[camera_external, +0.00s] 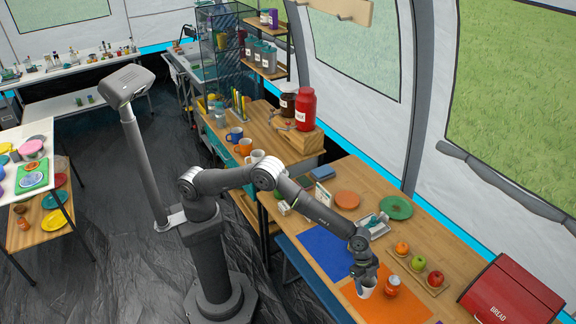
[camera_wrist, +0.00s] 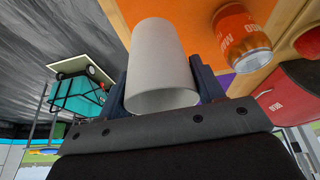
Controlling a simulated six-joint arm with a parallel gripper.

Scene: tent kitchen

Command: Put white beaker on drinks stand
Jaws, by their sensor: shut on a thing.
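The white beaker (camera_external: 367,290) is held in my gripper (camera_external: 362,272) over the orange mat (camera_external: 385,312). In the wrist view the white beaker (camera_wrist: 160,65) fills the space between the two dark fingers (camera_wrist: 160,85), which press on its sides. I cannot tell whether its base touches the mat. A wooden stand (camera_external: 291,142) at the back of the counter carries a red jar (camera_external: 305,110) and a dark jar (camera_external: 287,105); I cannot tell for certain that it is the drinks stand.
A blue mat (camera_external: 325,250) lies clear at left. Several mugs (camera_external: 245,147) stand near the wooden stand.

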